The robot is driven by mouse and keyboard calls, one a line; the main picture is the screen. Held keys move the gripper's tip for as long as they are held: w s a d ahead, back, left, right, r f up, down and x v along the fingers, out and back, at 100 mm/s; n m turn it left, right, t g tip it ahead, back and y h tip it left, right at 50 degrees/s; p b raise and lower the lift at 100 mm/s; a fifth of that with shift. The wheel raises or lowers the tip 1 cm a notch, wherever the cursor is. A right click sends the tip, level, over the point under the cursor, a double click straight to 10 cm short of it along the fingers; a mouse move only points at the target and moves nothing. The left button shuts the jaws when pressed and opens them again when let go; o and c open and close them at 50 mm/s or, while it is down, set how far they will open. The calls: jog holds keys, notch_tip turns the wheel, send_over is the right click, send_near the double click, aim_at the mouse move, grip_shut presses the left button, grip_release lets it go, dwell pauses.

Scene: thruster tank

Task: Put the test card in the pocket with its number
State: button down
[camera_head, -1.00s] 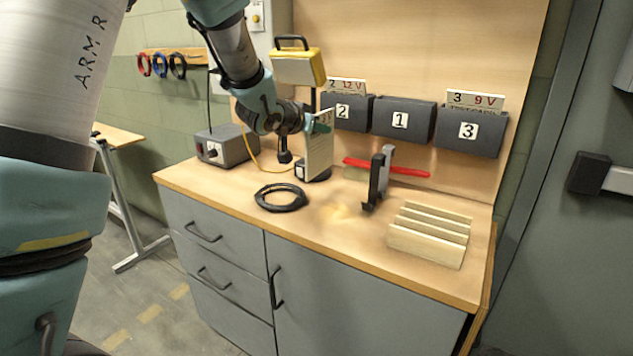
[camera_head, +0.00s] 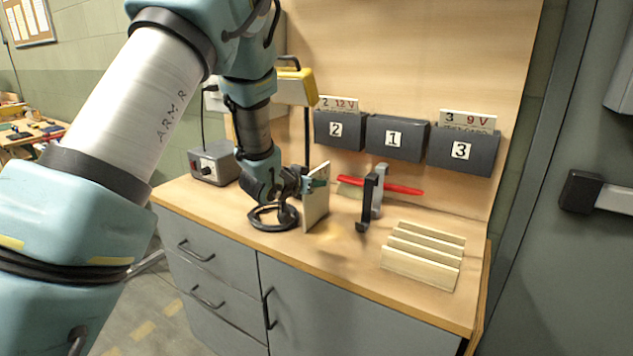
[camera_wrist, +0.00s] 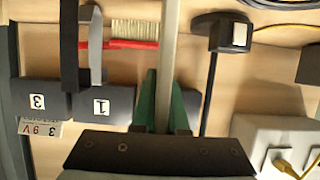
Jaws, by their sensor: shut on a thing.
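The test card (camera_head: 316,198) is a pale upright panel, and my gripper (camera_head: 318,184) is shut on it just above the bench top. Its face is turned mostly aside, so I cannot read a number on it. In the wrist view the card (camera_wrist: 168,60) shows edge-on between the green fingertips. Three dark pockets hang on the back panel: pocket 2 (camera_head: 338,130), pocket 1 (camera_head: 396,138) and pocket 3 (camera_head: 462,150). Pocket 2 holds a card marked 2 12V (camera_head: 338,103). Pocket 3 holds a card marked 3 9V (camera_head: 467,121). No card shows in pocket 1.
A dark upright stand (camera_head: 369,202) and a red-handled brush (camera_head: 392,187) are right of the card. A slotted wooden rack (camera_head: 424,255) stands at the front right. A black cable coil (camera_head: 273,217) lies under my gripper. A grey box (camera_head: 212,163) and yellow lamp (camera_head: 296,86) are left.

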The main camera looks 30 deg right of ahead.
jog(key=shift+f, duration=0.15)
jog(key=c, duration=0.9)
grip_release()
jog(key=shift+c, duration=0.2)
